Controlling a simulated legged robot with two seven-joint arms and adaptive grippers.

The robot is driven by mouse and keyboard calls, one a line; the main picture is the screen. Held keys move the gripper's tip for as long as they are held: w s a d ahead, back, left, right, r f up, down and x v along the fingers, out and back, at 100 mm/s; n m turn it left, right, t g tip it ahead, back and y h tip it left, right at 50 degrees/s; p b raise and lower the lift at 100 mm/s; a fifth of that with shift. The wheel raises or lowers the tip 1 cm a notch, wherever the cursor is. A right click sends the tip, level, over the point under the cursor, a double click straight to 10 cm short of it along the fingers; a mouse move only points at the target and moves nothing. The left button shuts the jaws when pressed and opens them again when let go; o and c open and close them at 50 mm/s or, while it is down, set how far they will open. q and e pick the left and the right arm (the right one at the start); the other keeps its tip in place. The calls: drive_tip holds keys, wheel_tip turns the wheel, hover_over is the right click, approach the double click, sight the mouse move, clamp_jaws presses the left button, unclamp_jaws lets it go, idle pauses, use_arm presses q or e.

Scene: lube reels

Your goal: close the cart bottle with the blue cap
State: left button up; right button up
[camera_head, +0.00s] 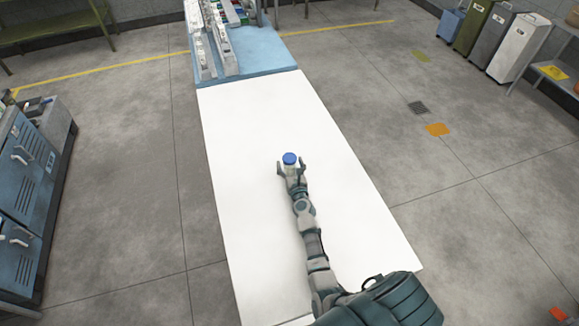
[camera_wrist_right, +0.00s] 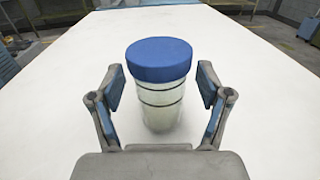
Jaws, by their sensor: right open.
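The cart bottle (camera_wrist_right: 160,108) is a clear, pale jar standing upright on the white table top. The blue cap (camera_wrist_right: 159,60) sits on top of its mouth and looks level; I cannot tell whether it is screwed tight. In the head view the blue cap (camera_head: 289,159) shows near the middle of the table. My right gripper (camera_head: 291,171) is open, with its fingers on either side of the bottle. In the right wrist view the right gripper (camera_wrist_right: 160,92) shows a gap between each finger and the bottle. My left gripper is not in view.
The white table (camera_head: 255,130) is bare around the bottle. A blue work surface (camera_head: 265,58) with racks of parts adjoins its far end. Blue lockers (camera_head: 30,185) stand at the left, and several bins (camera_head: 490,40) stand at the far right.

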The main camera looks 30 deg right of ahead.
drive_tip(key=shift+w+d, duration=0.1)
drive_tip(key=shift+w, duration=0.25)
drive_tip(key=shift+s, duration=0.1)
drive_tip(key=c, duration=1.3)
drive_tip(key=shift+c, duration=0.2)
